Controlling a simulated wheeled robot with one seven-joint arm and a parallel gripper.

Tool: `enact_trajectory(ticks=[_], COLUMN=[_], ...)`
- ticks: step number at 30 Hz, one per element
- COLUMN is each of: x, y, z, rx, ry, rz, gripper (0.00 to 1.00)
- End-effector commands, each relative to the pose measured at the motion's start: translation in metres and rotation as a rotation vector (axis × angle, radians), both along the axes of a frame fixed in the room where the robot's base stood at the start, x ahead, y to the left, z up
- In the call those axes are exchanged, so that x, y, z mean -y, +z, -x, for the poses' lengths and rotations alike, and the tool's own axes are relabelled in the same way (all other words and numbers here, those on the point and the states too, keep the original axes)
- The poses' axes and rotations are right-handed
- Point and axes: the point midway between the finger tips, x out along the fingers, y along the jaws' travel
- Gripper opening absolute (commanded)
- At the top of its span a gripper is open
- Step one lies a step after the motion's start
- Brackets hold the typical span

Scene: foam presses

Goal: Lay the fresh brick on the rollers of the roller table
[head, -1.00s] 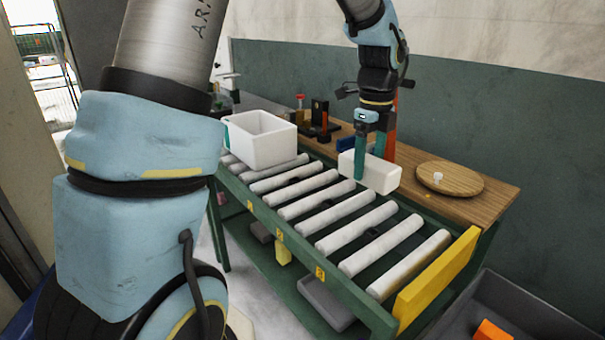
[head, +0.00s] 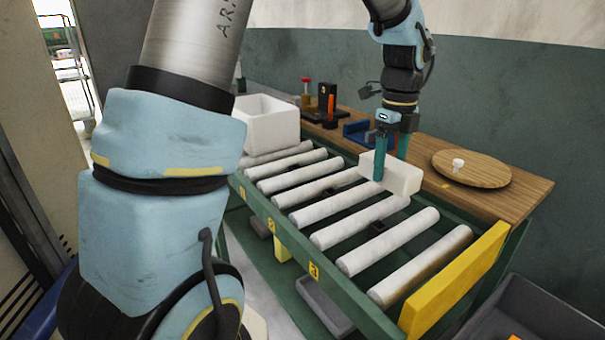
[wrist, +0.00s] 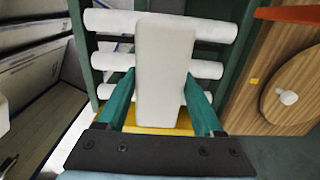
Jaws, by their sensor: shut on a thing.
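The fresh brick is a plain white block (head: 402,177), held between the teal fingers of my gripper (head: 392,158) above the back part of the rollers. In the wrist view the brick (wrist: 165,72) points away from the palm, with one teal finger on each side of it. My gripper also shows in the wrist view (wrist: 164,106) and is shut on the brick. The roller table has white rollers (head: 390,243) in a green frame. Whether the brick touches the rollers cannot be told.
A white open box (head: 265,125) stands on the rollers at the left end. A yellow stop plate (head: 455,283) closes the right end. The wooden shelf behind holds a round board (head: 472,170) with a small white piece. The front rollers are bare.

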Motion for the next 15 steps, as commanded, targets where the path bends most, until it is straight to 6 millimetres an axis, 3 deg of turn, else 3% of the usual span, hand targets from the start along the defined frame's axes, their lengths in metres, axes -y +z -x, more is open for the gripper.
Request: enact_trajectory(ticks=[5,15], x=[0.0,0.0], y=[-0.007,-0.06], z=[0.0,0.001], rx=[0.0,-0.002], ry=[0.0,0.0], rz=[-0.001,-0.001], gripper=[0.0,0.0])
